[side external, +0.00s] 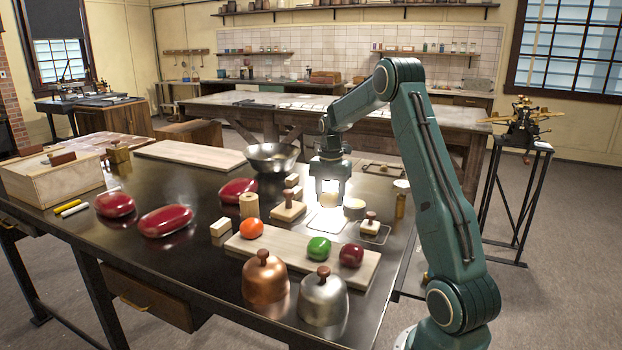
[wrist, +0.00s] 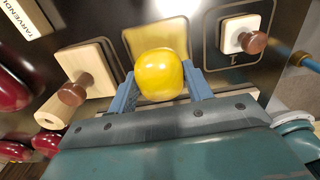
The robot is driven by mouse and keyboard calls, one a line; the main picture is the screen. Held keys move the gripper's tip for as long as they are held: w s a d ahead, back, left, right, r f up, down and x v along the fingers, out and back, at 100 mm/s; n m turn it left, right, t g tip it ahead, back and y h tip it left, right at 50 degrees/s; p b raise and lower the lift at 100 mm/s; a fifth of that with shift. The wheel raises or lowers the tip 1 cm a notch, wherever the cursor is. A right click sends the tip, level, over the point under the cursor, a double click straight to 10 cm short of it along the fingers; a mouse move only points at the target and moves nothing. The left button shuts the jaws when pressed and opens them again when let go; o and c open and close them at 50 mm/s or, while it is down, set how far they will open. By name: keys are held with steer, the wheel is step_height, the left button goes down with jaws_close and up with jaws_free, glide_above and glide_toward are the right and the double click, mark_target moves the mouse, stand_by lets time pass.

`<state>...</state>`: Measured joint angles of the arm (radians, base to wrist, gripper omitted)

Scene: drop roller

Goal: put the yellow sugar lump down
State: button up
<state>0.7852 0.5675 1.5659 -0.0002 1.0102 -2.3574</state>
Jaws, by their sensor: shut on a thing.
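The yellow sugar lump (wrist: 160,74) sits between the two blue fingers of my gripper (wrist: 158,84) in the wrist view; it looks rounded. My gripper (side external: 329,197) is shut on it and points down over the dark table (side external: 190,185). In the side external view the lump (side external: 329,200) is pale and glaring, held a little above the table. An outlined square (side external: 326,222) lies on the table just below and in front of it. In the wrist view a yellowish square patch (wrist: 155,35) shows beyond the lump, partly hidden by it.
A knobbed white block (side external: 369,226) stands on another outlined square at right. A knobbed wooden block (side external: 289,210) is close at left, and a pale round piece (side external: 354,208) close at right.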

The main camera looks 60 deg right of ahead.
mark_target(329, 222)
steer(key=shift+f, duration=0.45)
steer(key=shift+f, duration=2.15)
steer(key=shift+f, duration=0.15)
steer(key=o, duration=1)
step_height(329, 222, up, 12)
steer(key=shift+r, duration=0.2)
